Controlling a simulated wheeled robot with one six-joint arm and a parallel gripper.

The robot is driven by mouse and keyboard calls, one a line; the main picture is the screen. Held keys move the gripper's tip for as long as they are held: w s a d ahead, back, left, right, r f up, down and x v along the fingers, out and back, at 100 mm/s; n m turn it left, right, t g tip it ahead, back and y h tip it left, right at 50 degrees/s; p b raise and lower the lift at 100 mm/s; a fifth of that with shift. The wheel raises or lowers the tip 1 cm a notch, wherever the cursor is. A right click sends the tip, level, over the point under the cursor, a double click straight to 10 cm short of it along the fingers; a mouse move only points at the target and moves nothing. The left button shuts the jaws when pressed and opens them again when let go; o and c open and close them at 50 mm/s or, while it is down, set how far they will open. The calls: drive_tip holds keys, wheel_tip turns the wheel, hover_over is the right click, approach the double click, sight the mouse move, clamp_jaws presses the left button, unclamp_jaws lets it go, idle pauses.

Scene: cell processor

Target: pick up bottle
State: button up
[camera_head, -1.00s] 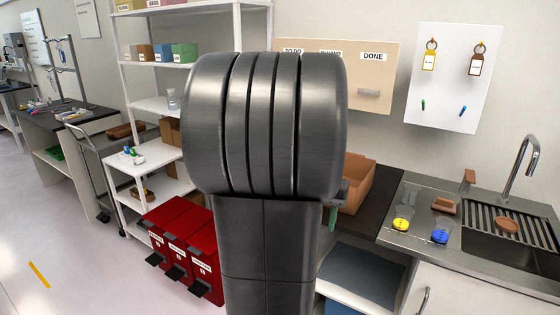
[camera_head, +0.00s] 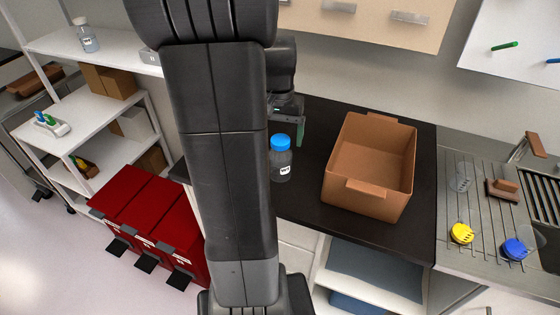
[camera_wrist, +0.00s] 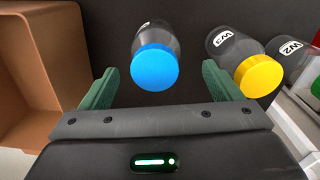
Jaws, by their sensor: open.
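A clear bottle with a blue cap and a white label (camera_head: 281,165) stands on the dark counter, left of the brown bin. In the wrist view the blue-capped bottle (camera_wrist: 155,62) appears between the two green fingers, its cap nearest the camera. My gripper (camera_wrist: 160,78) is open and empty, and I see no contact with the bottle. In the head view my gripper (camera_head: 287,118) is just behind and above the bottle, partly hidden by my arm.
The open brown bin (camera_head: 352,192) stands right of the bottle on the dark counter (camera_head: 318,212). A sink area with yellow (camera_head: 462,233) and blue (camera_head: 515,249) lidded items lies further right. Red bins (camera_head: 165,225) and white shelves (camera_head: 60,47) are at left.

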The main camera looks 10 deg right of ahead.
sight(280, 155)
drive_tip(key=shift+f, duration=0.6)
drive_tip(key=shift+s+f, duration=0.3)
drive_tip(key=shift+f, duration=0.1)
drive_tip(key=f, duration=0.3)
drive_tip(key=shift+s+f+p, duration=0.25)
drive_tip(key=shift+f+p, duration=0.05)
drive_tip(key=shift+f, duration=0.65)
drive_tip(key=c, duration=1.1)
drive_tip(key=shift+r, duration=0.15)
wheel_tip(280, 155, up, 10)
drive_tip(key=shift+f, duration=0.1)
